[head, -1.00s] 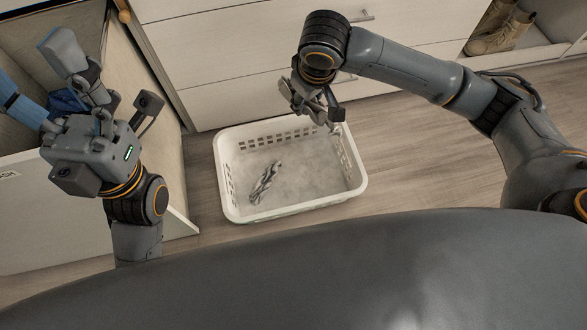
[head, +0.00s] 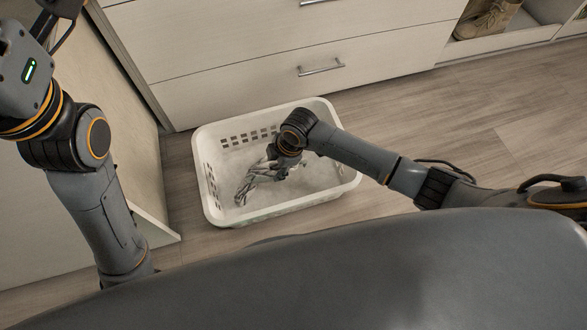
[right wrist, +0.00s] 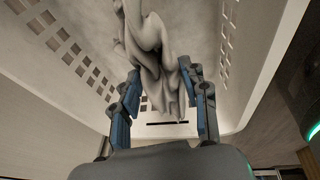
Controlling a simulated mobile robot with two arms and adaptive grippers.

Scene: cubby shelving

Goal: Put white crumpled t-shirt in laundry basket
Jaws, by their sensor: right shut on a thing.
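The white laundry basket (head: 215,205) stands on the floor in the middle of the head view. The crumpled t-shirt (head: 243,190), greyish white with dark folds, is in its left part and partly hidden by my gripper. My right gripper (head: 262,171) reaches down inside the basket. In the right wrist view, the pale folded cloth (right wrist: 158,50) lies between the blue-padded fingers of this gripper (right wrist: 160,80), which is shut on it. My left gripper (head: 52,14) is at the top left corner, cut off by the frame and away from the basket.
White drawers (head: 290,40) with metal handles stand behind the basket. A pale cabinet panel (head: 135,150) is close on its left. Brown shoes (head: 487,18) sit in a cubby at the top right. The wood floor (head: 450,130) to the right is clear.

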